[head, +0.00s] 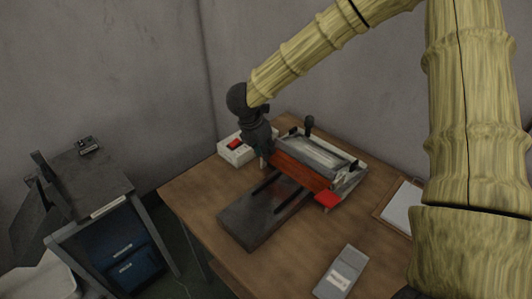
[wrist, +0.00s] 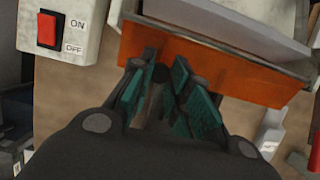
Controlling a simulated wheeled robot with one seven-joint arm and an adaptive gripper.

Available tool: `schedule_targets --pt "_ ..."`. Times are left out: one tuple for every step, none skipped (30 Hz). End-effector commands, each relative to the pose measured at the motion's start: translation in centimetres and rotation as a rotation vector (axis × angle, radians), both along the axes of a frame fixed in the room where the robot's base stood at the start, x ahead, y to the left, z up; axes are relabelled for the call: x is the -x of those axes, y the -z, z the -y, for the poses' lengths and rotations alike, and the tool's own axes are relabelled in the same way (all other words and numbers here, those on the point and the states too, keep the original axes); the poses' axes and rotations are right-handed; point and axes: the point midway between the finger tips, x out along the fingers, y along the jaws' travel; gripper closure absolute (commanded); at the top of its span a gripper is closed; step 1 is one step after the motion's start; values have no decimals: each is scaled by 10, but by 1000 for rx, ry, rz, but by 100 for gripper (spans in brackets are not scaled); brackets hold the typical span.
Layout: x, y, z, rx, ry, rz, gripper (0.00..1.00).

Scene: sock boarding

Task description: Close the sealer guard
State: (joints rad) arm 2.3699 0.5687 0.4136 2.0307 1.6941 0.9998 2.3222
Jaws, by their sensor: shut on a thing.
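The sealer (head: 318,158) stands on the wooden table, with a pale metal top. Its guard, an orange panel (head: 300,172), runs along the sealer's front side, tilted, and crosses the wrist view just beyond my fingers (wrist: 240,82). My gripper (head: 266,157) is at the guard's left end in the head view. In the wrist view my gripper (wrist: 163,72) has its teal pads closed around a small dark knob or rod in front of the orange panel, which looks like the guard's handle. The fingers hide most of that grip.
A white switch box (head: 237,150) with a red rocker stands left of the sealer. A dark slotted plate (head: 262,208) lies in front, and a red part (head: 327,200) sits by the sealer's near corner. A grey device (head: 342,270) and a clipboard (head: 402,207) lie to the right.

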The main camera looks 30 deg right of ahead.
Motion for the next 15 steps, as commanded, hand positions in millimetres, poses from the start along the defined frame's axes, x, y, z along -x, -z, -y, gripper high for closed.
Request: schedule_targets --pt "0 10 -1 34 -2 10 100" --pt "0 11 -1 53 -2 16 100" --pt "0 12 -2 76 -2 25 100" --pt "0 13 -2 94 -3 32 100" --pt "1 15 -3 111 -2 38 100" --pt "1 17 -3 135 -2 44 100" --pt "1 18 -3 152 -1 50 100" --pt "2 19 -3 169 -1 56 100" --pt "1 20 -4 190 -2 64 100" --pt "1 21 -4 207 -1 71 100" --pt "2 22 -5 224 -1 77 100" --pt "2 24 -5 245 -1 84 100" --pt "2 25 -5 261 -1 90 100" --pt "2 26 -5 278 0 96 100" --pt "2 27 -5 300 -1 103 100"
